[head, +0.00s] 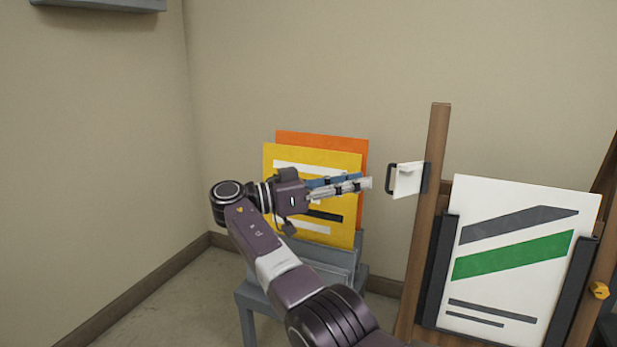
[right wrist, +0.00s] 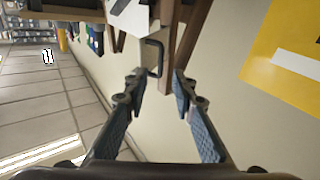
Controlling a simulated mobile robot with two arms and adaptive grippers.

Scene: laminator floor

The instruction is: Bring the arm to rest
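My right arm comes in from the bottom of the head view, and its right gripper (head: 362,183) points right in front of the yellow board. In the right wrist view the right gripper (right wrist: 159,75) has its two fingers apart with nothing between the pads. A black handle (head: 390,178) on a white plate (head: 408,180) at the easel's left post is just beyond the fingertips, apart from them in the head view. The handle also shows in the right wrist view (right wrist: 153,57). My left gripper is not in view.
A yellow board (head: 350,215) and an orange board (head: 320,141) stand on a grey stand (head: 247,296). A wooden easel (head: 424,230) holds a white poster (head: 515,265) at the right. Walls close the corner behind. Floor shows at the lower left.

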